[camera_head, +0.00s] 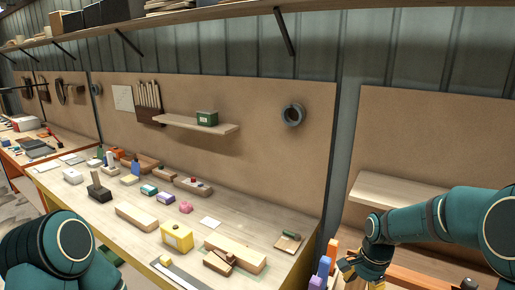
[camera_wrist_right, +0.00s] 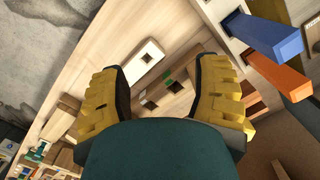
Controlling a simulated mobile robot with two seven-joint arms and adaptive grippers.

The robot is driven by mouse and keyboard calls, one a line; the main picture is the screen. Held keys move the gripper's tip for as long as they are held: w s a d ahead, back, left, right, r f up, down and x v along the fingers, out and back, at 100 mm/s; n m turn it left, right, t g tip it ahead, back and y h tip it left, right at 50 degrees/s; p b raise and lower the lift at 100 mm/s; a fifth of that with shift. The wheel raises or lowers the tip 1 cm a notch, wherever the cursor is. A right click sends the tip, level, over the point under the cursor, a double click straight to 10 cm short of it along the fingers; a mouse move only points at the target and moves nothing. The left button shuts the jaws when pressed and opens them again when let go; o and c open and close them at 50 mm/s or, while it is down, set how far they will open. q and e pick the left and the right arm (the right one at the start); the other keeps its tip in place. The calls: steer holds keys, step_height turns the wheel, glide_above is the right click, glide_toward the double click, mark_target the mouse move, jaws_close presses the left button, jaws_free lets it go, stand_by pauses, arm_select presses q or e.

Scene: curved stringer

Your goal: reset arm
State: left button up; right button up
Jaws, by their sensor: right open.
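My right arm (camera_head: 430,222) reaches in from the right in the head view. Its gripper (camera_head: 358,268) hangs at the bottom, beside the right end of the long bench and partly cut by the frame. In the right wrist view the gripper's two yellow fingers are wide apart (camera_wrist_right: 158,75), with nothing held between them. Bench items show beyond the gap. My left arm (camera_head: 55,245) shows only as a bent link at the lower left; its gripper is out of view.
The long wooden bench (camera_head: 125,245) holds several blocks, a yellow box (camera_head: 177,237) and a long wooden block (camera_head: 235,253). Blue and orange parts (camera_head: 323,268) stand close left of my right gripper. A shelf (camera_head: 395,190) sits behind my right arm.

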steer(key=s+a+f+n+y, duration=0.1)
steer(key=s+a+f+n, duration=0.25)
steer(key=s+f, duration=0.4)
steer(key=s+a+f+n+y, duration=0.15)
steer(key=s+a+f, duration=0.35)
steer(key=f, duration=0.6)
steer(key=s+a+f+n, duration=0.2)
steer(key=s+a+f, duration=0.1)
steer(key=s, duration=0.3)
steer(key=s+a+f+n, duration=0.2)
steer(key=s+f+n, duration=0.1)
steer(key=s, duration=0.3)
arm_select(q)
step_height(320, 180, down, 11)
steer(key=s+b, duration=0.1)
steer(key=b, duration=0.9)
steer(key=shift+s+d+b, duration=0.25)
steer(key=shift+b, duration=0.1)
arm_select(e)
steer(key=w+a+f+n+t, duration=0.1)
steer(key=w+a+f+t, duration=0.1)
steer(key=w+f, duration=0.3)
steer(key=shift+w+a+f+n, duration=0.3)
steer(key=shift+w+a+f, duration=0.15)
steer(key=shift+w, duration=0.2)
arm_select(q)
steer(key=shift+f, duration=0.1)
